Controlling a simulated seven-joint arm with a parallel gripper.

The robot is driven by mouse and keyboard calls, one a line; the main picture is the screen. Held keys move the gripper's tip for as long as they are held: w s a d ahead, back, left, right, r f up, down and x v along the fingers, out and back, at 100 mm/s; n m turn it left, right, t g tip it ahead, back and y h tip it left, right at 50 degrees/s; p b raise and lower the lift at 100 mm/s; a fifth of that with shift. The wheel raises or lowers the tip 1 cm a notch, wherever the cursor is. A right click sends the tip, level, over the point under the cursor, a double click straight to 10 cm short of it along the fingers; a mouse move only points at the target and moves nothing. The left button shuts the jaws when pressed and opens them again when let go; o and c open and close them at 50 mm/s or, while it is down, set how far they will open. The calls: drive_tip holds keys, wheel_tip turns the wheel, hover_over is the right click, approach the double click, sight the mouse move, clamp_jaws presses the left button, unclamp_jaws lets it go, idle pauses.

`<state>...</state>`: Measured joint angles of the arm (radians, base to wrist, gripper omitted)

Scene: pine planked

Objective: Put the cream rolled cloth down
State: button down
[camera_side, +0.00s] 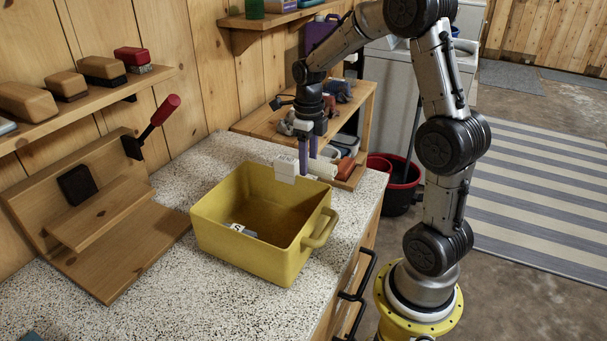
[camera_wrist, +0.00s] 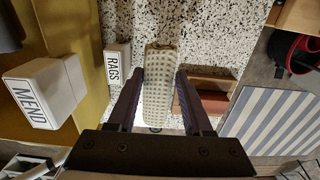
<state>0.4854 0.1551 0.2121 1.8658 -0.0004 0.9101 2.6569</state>
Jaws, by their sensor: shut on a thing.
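The cream rolled cloth (camera_wrist: 158,85) is a pale, dotted roll held between the two purple fingers of my gripper (camera_wrist: 160,100) in the wrist view. In the side view, my gripper (camera_side: 308,155) points down just beyond the far right corner of the yellow bin (camera_side: 225,250), and one end of the cloth (camera_side: 322,169) shows beside the fingers. The speckled counter (camera_side: 110,315) lies under the bin. In the wrist view the cloth is beside the bin, over the counter; I cannot tell whether it touches the counter.
White blocks marked MEND (camera_wrist: 45,92) and RAGS (camera_wrist: 117,65) are left of the cloth in the wrist view. A wooden shelf unit (camera_side: 362,110) with several items stands behind my gripper. A wooden stand (camera_side: 120,225) is at left. The counter front is mostly clear.

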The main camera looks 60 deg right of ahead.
drive_tip(key=shift+w+d+f, duration=0.25)
drive_tip(key=shift+w+f, duration=0.2)
drive_tip(key=shift+f, duration=0.15)
drive_tip(key=f, duration=0.3)
drive_tip(key=shift+w+d, duration=0.15)
drive_tip(key=shift+w, duration=0.2)
drive_tip(key=shift+f, duration=0.5)
drive_tip(key=shift+f, duration=0.1)
drive_tip(key=shift+c, duration=1.6)
unclamp_jaws()
